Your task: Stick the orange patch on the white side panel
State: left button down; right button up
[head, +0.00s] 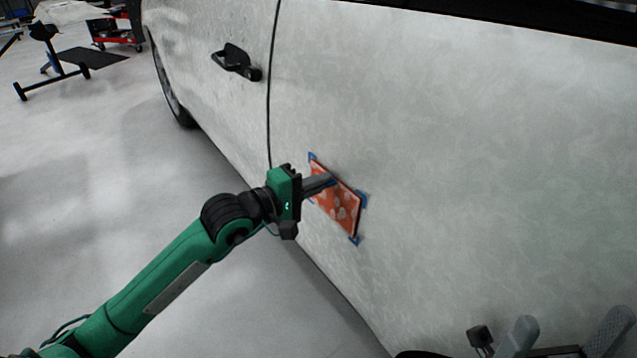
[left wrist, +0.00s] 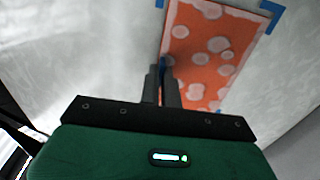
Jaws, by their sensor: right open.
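The orange patch (head: 335,200), with pale round blotches, lies against the white side panel (head: 470,150) of the car, inside blue corner marks. It also shows in the left wrist view (left wrist: 208,50). My left gripper (head: 328,181) is at the patch, its fingers in front of the patch's left part. In the left wrist view its fingers (left wrist: 161,70) are close together with a thin gap and no object visibly held. Whether the fingertips touch the patch cannot be told. My right gripper (head: 565,328) is open and empty at the bottom right, only partly in view.
A black door handle (head: 237,62) sticks out left of the door seam. A wheel (head: 169,85) is at the car's far end. A black stand (head: 50,65) and a red cart (head: 115,28) are at the back left. The grey floor (head: 110,130) beside the car is clear.

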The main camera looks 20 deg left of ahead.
dwell(0.4)
pick_arm(q)
jog(key=c, duration=1.6)
grip_release()
jog(key=shift+d, duration=0.1)
jog(key=shift+o, duration=0.2)
jog(key=f+v, duration=0.1)
jog(key=v, duration=1.2)
jog(key=shift+s+a+r, duration=0.25)
jog(key=shift+a+r, duration=0.05)
jog(key=shift+r, duration=0.25)
